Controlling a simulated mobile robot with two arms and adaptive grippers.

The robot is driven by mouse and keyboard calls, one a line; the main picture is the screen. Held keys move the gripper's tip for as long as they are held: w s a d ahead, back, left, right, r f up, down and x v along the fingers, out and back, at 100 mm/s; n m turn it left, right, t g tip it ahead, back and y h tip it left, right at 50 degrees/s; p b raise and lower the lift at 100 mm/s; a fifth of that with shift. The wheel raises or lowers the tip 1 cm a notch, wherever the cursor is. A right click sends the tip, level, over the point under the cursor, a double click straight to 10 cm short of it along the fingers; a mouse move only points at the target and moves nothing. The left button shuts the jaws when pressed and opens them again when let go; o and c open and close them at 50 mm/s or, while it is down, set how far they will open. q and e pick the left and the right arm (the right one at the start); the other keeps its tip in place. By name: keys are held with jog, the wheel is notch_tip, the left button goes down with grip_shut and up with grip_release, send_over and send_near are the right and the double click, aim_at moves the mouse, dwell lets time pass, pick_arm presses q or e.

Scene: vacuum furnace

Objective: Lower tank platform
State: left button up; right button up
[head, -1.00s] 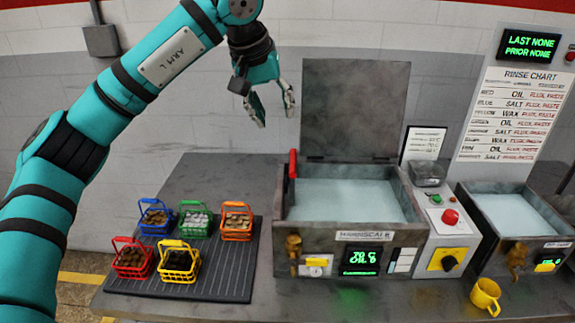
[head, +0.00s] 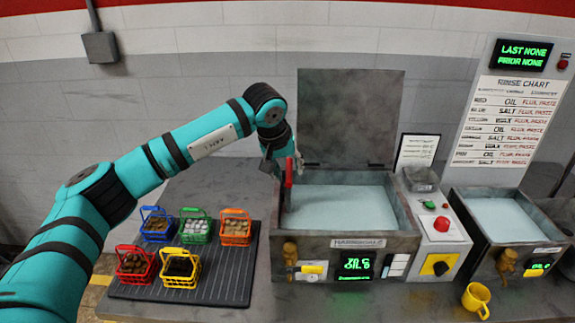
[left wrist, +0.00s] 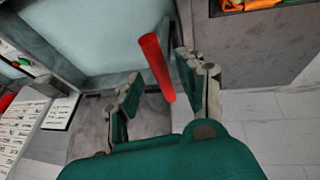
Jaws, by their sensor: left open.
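The tank (head: 395,241) stands on the bench with its dark lid (head: 350,115) raised behind it and pale liquid inside. A red lever (head: 288,172) stands upright at the tank's left edge. The platform inside the tank cannot be made out. My left gripper (head: 279,166) is at the lever's upper part, pointing down. In the left wrist view, the red lever (left wrist: 157,67) shows between the two spread fingers of the open left gripper (left wrist: 165,92), with gaps beside it. My right gripper is not in view.
Several coloured baskets of parts sit on a ribbed dark mat (head: 190,288) to the left. A control box (head: 440,222) with a red button and a second tank (head: 500,255) stand to the right. A yellow mug (head: 477,299) is near the bench's front edge.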

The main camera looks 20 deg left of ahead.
pick_arm(q)
jog(key=shift+w+f, duration=0.15)
jog(key=shift+f, duration=0.25)
jog(key=shift+c, duration=0.4)
grip_shut()
